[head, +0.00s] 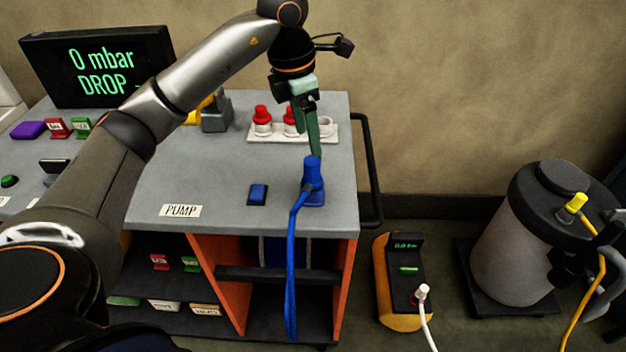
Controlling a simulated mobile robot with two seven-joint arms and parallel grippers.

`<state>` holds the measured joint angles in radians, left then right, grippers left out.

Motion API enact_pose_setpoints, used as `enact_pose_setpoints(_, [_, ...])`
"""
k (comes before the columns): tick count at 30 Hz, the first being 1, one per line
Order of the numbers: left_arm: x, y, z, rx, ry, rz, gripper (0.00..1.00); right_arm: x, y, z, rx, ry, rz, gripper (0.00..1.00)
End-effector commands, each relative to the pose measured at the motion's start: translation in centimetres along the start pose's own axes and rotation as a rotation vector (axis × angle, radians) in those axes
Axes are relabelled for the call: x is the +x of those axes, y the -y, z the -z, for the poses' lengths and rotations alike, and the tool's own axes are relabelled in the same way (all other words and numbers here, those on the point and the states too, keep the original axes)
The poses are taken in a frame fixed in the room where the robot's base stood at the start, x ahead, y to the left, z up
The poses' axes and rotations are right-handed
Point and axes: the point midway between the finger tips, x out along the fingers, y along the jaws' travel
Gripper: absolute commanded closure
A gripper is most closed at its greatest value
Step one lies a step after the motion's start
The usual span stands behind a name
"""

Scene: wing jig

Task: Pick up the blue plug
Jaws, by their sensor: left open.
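The blue plug (313,174) stands upright on a small blue base near the right front corner of the grey bench top (230,160). A blue cable runs from it over the bench's front edge and hangs down. My left gripper (314,150) points down directly above the plug, its green fingers close to the plug's top. It is open, and nothing shows held in it. I cannot tell whether the fingertips touch the plug. My right gripper is not clearly in view.
A white holder with red-capped fittings (263,120) stands behind the gripper. A monitor (100,68) stands at the back left. A black rail (369,170) lines the bench's right side. A grey tank (515,245) stands on the floor right.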

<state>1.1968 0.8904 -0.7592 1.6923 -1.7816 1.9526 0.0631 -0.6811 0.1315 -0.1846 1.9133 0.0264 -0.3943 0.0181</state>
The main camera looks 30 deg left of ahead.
Motion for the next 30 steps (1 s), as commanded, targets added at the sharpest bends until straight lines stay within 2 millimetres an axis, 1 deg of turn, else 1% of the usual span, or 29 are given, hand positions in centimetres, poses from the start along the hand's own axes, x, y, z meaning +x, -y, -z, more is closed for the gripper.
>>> enact_pose_setpoints(1, [0.9,0.0,0.1,0.000,-0.003,0.001,0.24,-0.1,0.0,0.1,0.000,0.000,0.000,0.06])
enact_pose_setpoints(3, [1.9,0.0,0.0,0.001,-0.001,0.002,0.24,-0.1,0.0,0.1,0.000,0.000,0.000,0.06])
enact_pose_setpoints(11, [3.9,0.0,0.1,0.000,-0.001,0.003,0.24,-0.3,0.0,0.3,0.000,-0.001,0.000,0.06])
enact_pose_setpoints(18, [7.4,-0.1,0.1,0.001,0.001,0.003,0.24,-0.6,0.0,0.7,0.000,-0.002,0.000,0.06])
enact_pose_setpoints(21, [8.1,-0.1,0.1,0.001,0.002,0.002,0.24,-0.6,0.0,0.8,0.000,-0.002,0.000,0.06])
enact_pose_setpoints(27, [8.2,-0.1,0.1,0.001,0.004,0.001,0.24,-0.6,0.0,0.8,0.000,-0.003,-0.001,0.06])
enact_pose_setpoints(28, [8.1,-0.1,0.1,0.001,0.004,0.001,0.25,-0.5,0.0,0.8,0.000,-0.003,-0.001,0.06])
enact_pose_setpoints(30, [8.1,-0.1,0.1,0.001,0.003,0.002,0.33,-0.5,0.0,0.8,0.000,-0.003,-0.001,0.06])
